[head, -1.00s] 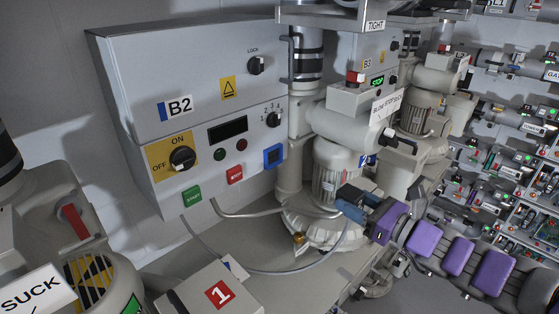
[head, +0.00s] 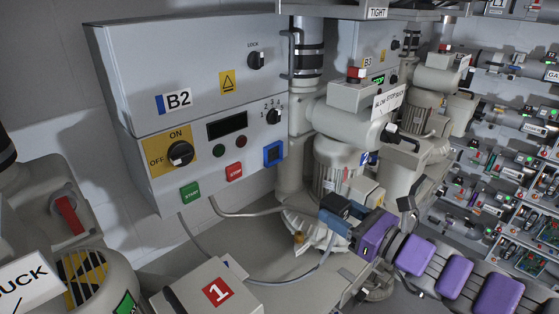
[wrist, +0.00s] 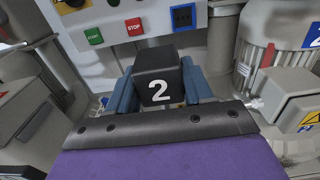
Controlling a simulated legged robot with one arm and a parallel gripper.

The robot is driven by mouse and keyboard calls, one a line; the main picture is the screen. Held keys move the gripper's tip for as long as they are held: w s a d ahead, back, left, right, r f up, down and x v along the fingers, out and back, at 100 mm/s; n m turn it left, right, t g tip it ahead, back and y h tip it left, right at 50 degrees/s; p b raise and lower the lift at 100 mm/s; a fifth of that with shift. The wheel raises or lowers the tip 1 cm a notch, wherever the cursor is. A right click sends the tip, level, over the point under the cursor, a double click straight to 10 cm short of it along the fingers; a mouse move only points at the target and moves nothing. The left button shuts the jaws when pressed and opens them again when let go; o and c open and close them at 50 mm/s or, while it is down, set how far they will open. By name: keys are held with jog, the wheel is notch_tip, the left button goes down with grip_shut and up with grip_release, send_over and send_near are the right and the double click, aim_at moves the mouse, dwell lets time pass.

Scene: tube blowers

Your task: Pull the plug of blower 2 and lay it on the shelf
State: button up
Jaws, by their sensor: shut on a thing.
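My gripper (head: 338,219) has blue fingers and is shut on the black plug (head: 336,206) in the head view. In the wrist view, the plug (wrist: 158,76) bears a white 2 and sits between the blue fingers. A grey cable (head: 318,263) hangs by the gripper and loops back under the B2 control box. Blower 2 (head: 337,160) stands behind the gripper, with a 2 label on its motor. A beige box (head: 366,192) on it is beside the plug, which looks apart from it. The box (wrist: 290,102) is right of the plug in the wrist view.
A grey shelf-like surface (head: 195,248) runs below the B2 control box (head: 205,65). A box marked 1 (head: 213,292) stands at its front. Blower 3's unit (head: 435,82) is behind to the right. A machine with a red lever (head: 68,214) is at left.

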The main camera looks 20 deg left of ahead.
jog(key=s+a+b, duration=0.2)
jog(key=s+b, duration=0.2)
jog(key=s, duration=0.2)
jog(key=shift+a, duration=0.25)
dwell(0.3)
notch_tip(320, 180, down, 28)
jog(key=b, duration=2.8)
jog(key=shift+f, duration=0.25)
dwell(0.8)
jog(key=shift+w, duration=0.1)
dwell(0.6)
jog(key=shift+f+b, duration=0.3)
jog(key=shift+f, duration=0.35)
dwell(0.5)
